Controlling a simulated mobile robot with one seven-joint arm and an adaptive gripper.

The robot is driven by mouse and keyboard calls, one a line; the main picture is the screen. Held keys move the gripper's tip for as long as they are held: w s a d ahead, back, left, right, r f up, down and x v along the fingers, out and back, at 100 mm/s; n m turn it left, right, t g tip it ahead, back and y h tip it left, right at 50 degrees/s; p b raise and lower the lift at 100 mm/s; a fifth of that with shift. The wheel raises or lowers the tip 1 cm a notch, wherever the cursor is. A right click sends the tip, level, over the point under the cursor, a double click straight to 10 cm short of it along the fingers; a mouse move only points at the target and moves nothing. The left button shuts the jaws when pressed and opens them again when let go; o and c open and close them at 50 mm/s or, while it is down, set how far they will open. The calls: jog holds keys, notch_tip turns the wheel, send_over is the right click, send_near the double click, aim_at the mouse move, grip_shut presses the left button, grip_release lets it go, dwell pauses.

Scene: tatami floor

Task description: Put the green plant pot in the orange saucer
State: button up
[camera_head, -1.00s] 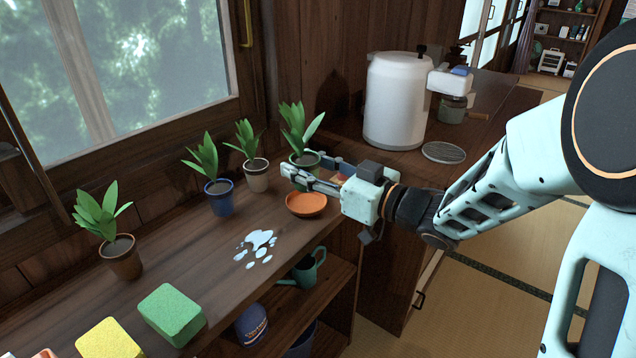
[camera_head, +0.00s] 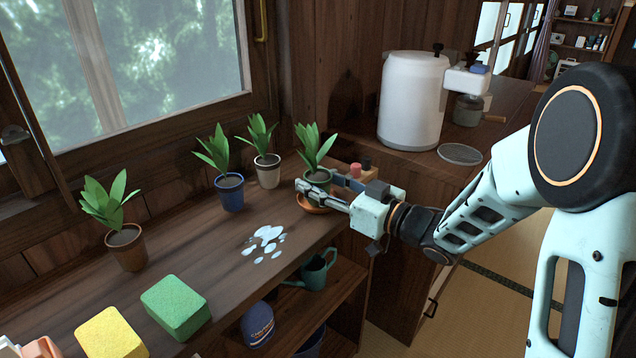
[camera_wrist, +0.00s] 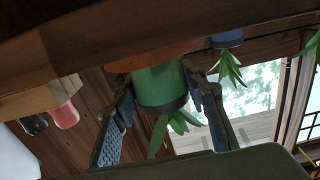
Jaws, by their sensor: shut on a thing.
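The green plant pot (camera_head: 322,178), with a leafy plant in it, is upright between the fingers of my gripper (camera_head: 318,188). The orange saucer (camera_head: 311,208) is on the wooden shelf top, directly beneath the pot and partly hidden by the fingers. The wrist view is upside down. It shows the green pot (camera_wrist: 160,88) between both dark fingers, with the orange saucer (camera_wrist: 148,60) against its base. I cannot tell whether the base rests on the saucer or is slightly above it. My gripper is shut on the pot.
Blue (camera_head: 230,192), white (camera_head: 268,172) and brown (camera_head: 126,248) potted plants stand along the window side. A water spill (camera_head: 265,242) lies left of the saucer. Green (camera_head: 174,307) and yellow (camera_head: 112,334) sponges lie at the front left. A white canister (camera_head: 411,100) stands behind right.

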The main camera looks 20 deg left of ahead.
jog(key=o, duration=1.3)
jog(key=shift+f, duration=0.1)
jog(key=shift+d+r, duration=0.1)
jog(key=shift+r, duration=0.15)
jog(key=p+v, duration=0.2)
jog(key=v, duration=1)
jog(key=shift+p, duration=0.3)
jog(key=shift+f, duration=0.1)
